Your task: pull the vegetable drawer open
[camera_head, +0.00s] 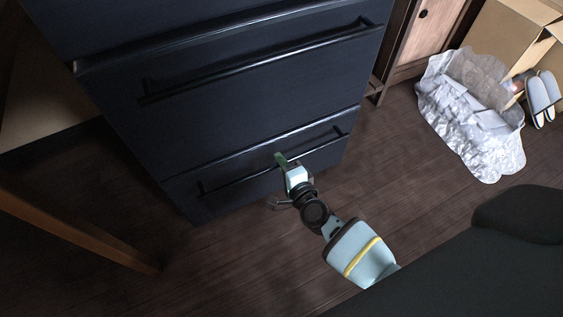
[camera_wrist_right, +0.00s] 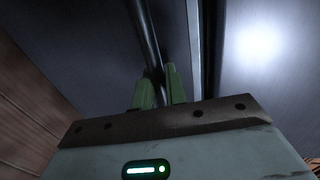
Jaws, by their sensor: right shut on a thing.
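A dark blue cabinet with several drawer fronts fills the upper left of the head view. Its lowest visible drawer front (camera_head: 255,155) has a long black bar handle (camera_head: 232,181); it looks flush with the cabinet. My right gripper (camera_head: 281,161) is at the middle of this handle, and its fingers are shut on the bar. In the right wrist view, the green fingers of my right gripper (camera_wrist_right: 159,82) stand on either side of the dark handle bar (camera_wrist_right: 146,38). The fingers hide part of the bar. My left gripper is not in view.
The drawer above (camera_head: 250,85) has a similar bar handle (camera_head: 265,62). Bare wooden floor (camera_head: 410,150) lies in front of the cabinet. A crumpled silvery bag (camera_head: 475,115), cardboard boxes (camera_head: 505,30) and slippers (camera_head: 541,98) are at the right. A wooden table leg (camera_head: 85,238) is at lower left.

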